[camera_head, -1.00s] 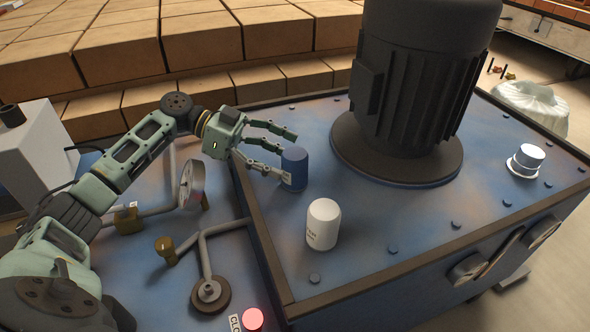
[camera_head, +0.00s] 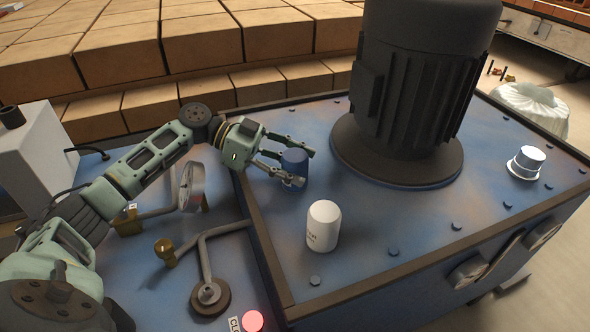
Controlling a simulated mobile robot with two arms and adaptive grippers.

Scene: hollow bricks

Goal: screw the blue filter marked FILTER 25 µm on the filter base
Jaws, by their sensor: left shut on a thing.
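The blue filter (camera_head: 294,160) stands upright on the blue machine top (camera_head: 350,262), near its left edge. My left gripper (camera_head: 302,167) reaches in from the left with one finger on the far side of the filter and one across its near side. It is shut on the filter, and the fingers partly hide it and its label. A flanged fitting with a bright round top (camera_head: 531,155) at the right of the machine top may be the filter base; I cannot tell for sure. My right gripper is not in view.
A white canister (camera_head: 323,226) stands in front of the blue filter. A large dark motor (camera_head: 415,90) rises between the filter and the flanged fitting. A gauge (camera_head: 191,187), pipes and a red button (camera_head: 253,321) are at the lower left. Bricks (camera_head: 110,60) are stacked behind.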

